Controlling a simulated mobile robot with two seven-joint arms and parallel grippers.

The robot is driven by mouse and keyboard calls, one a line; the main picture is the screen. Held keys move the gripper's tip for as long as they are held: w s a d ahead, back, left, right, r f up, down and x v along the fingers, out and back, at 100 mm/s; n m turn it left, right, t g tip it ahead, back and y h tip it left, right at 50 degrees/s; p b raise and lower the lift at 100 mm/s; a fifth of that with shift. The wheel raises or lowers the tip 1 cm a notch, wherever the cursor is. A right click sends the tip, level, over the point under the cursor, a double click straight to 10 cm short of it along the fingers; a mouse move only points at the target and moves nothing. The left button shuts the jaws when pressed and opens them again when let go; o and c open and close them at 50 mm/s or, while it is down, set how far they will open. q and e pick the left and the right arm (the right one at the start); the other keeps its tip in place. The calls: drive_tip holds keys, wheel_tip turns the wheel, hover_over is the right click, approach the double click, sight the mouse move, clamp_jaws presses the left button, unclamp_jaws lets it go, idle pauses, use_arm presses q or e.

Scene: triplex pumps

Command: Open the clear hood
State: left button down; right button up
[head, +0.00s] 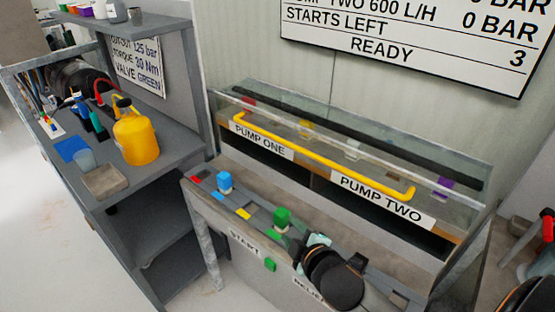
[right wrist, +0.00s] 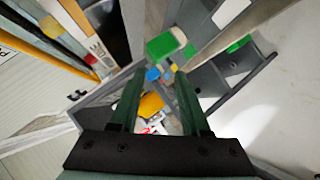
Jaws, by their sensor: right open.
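The clear hood (head: 458,207) is a long transparent cover over the pump bench, with a black strip along its upper part. It appears lowered over the pumps. A yellow handle bar (head: 330,154) runs along its front, above the PUMP ONE (head: 262,139) and PUMP TWO (head: 383,200) labels. My right gripper (head: 290,238) is open and empty, low over the front control ledge, below and apart from the handle. In the right wrist view its two dark green fingers (right wrist: 158,78) are spread, and the yellow bar (right wrist: 52,45) lies off to the left. My left gripper is not in view.
A green knob (head: 282,217) and a blue knob (head: 225,181) stand up from the ledge (head: 205,195) near my right gripper. A grey shelf unit at left holds a yellow jug (head: 134,138) and a tray (head: 104,181). A status board (head: 420,35) hangs behind.

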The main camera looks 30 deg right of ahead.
sight(306, 154)
drive_tip(key=w+d+r+n+t+h+b, duration=0.1)
drive_tip(key=d+r+n+t+h+b, duration=0.3)
drive_tip(key=r, duration=0.9)
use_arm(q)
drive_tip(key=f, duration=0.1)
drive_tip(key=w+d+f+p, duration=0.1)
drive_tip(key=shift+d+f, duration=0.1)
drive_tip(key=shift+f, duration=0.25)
use_arm(e)
drive_tip(key=w+d, duration=0.2)
drive_tip(key=w, duration=0.1)
drive_tip(key=w+d+f+m+g, duration=0.1)
drive_tip(key=w+d, duration=0.1)
drive_tip(key=w, duration=0.2)
drive_tip(key=w+d+f+m, duration=0.1)
drive_tip(key=w+d, duration=0.1)
drive_tip(key=w, duration=0.2)
drive_tip(key=shift+w+d+f+h, duration=0.1)
drive_tip(key=shift+d+h, duration=0.05)
drive_tip(key=shift+h, duration=0.15)
drive_tip(key=shift+c, duration=0.3)
clamp_jaws()
